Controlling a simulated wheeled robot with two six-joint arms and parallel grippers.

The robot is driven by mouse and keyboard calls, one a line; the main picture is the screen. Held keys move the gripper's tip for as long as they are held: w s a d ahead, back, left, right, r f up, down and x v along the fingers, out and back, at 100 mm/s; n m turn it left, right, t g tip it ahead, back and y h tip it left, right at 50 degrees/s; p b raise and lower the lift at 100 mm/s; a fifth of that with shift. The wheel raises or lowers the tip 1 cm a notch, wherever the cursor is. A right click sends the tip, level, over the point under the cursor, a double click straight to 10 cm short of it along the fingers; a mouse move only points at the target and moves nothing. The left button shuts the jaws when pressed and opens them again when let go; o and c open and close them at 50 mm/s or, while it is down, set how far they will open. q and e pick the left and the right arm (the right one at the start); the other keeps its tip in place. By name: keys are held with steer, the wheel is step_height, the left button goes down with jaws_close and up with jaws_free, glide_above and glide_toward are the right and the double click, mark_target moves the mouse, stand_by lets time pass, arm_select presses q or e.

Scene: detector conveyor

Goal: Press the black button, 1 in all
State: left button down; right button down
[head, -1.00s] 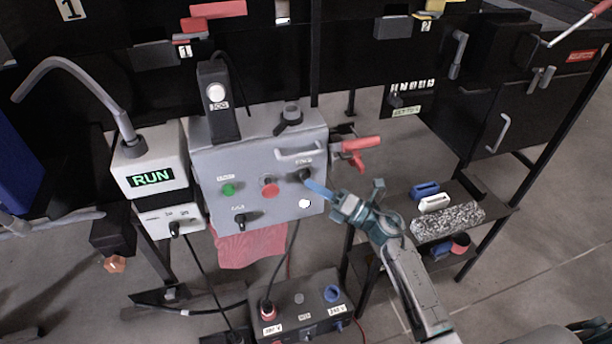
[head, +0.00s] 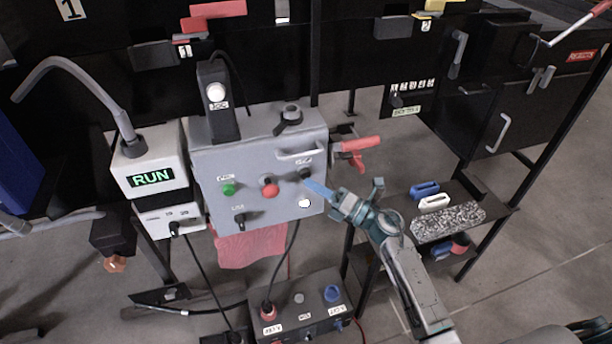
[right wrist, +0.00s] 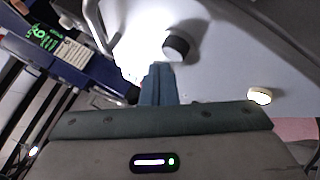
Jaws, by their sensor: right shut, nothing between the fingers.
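The black button (head: 305,173) sits at the right of the front face of a grey control box (head: 285,209). In the right wrist view the button (right wrist: 177,47) is a dark round cap standing out from the brightly lit panel. My right gripper (head: 309,184) is shut and empty, its blue fingertips just below and right of the button in the head view. In the right wrist view the fingertips (right wrist: 158,68) reach close to the button's lower left edge. I cannot tell whether they touch it. My left gripper is not in view.
The same face carries a green button (head: 228,189), a red button (head: 270,188), a white button (head: 305,203) and a black knob (head: 240,219). A handle (head: 299,153) juts out above the black button. A red-handled lever (head: 360,145) stands to the right. A RUN display (head: 152,177) is left.

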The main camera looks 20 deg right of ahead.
steer(key=shift+w, duration=0.75)
stand_by(0.8)
steer(key=shift+s, duration=0.9)
